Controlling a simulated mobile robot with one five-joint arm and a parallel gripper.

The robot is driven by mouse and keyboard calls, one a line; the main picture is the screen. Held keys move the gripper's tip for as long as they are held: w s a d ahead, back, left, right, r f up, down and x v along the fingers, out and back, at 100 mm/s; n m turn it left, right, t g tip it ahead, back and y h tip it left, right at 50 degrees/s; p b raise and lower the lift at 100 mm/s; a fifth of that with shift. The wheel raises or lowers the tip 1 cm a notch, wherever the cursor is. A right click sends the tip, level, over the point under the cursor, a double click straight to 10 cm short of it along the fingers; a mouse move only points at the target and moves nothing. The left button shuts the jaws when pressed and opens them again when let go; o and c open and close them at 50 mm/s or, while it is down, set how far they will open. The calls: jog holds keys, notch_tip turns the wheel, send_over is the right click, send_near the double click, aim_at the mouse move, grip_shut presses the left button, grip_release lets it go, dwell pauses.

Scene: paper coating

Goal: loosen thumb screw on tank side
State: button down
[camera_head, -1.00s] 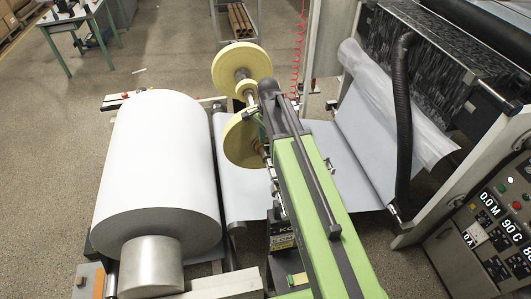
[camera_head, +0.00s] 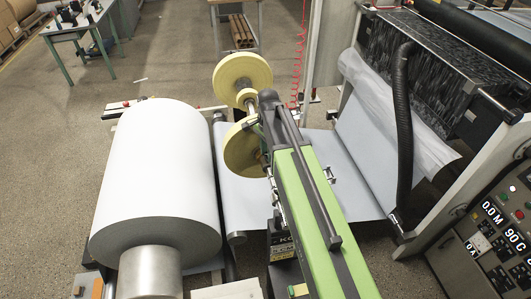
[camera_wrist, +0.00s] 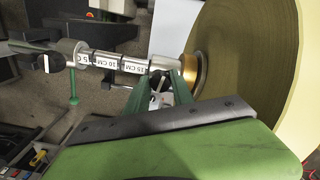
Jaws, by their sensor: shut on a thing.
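In the wrist view the green fingers of my gripper (camera_wrist: 155,93) are closed around a small silver piece (camera_wrist: 156,101) at a metal shaft (camera_wrist: 104,62). The piece looks like a thumb screw, but the fingers hide most of it. The shaft carries centimetre marks and runs toward a brass-coloured hub (camera_wrist: 189,68) and a large yellow reel (camera_wrist: 245,50). In the head view my arm reaches forward to the yellow reels (camera_head: 243,72), and its own end hides the fingertips. I cannot make out a tank side in either view.
A large white paper roll (camera_head: 155,170) stands left of my arm. A web of pale paper (camera_head: 350,160) and a black hose (camera_head: 402,130) lie to the right. A control panel (camera_head: 497,235) is at the lower right. Open floor (camera_head: 165,70) lies behind the roll.

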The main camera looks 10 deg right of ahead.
jog(key=n, duration=0.4)
jog(key=shift+d+n, duration=0.2)
jog(key=shift+n, duration=0.1)
jog(key=n, duration=0.4)
jog(key=shift+w+n, duration=0.1)
jog(key=shift+n, duration=0.2)
jog(key=n, duration=0.4)
jog(key=shift+n, duration=2.1)
jog(key=c, duration=1.1)
grip_release()
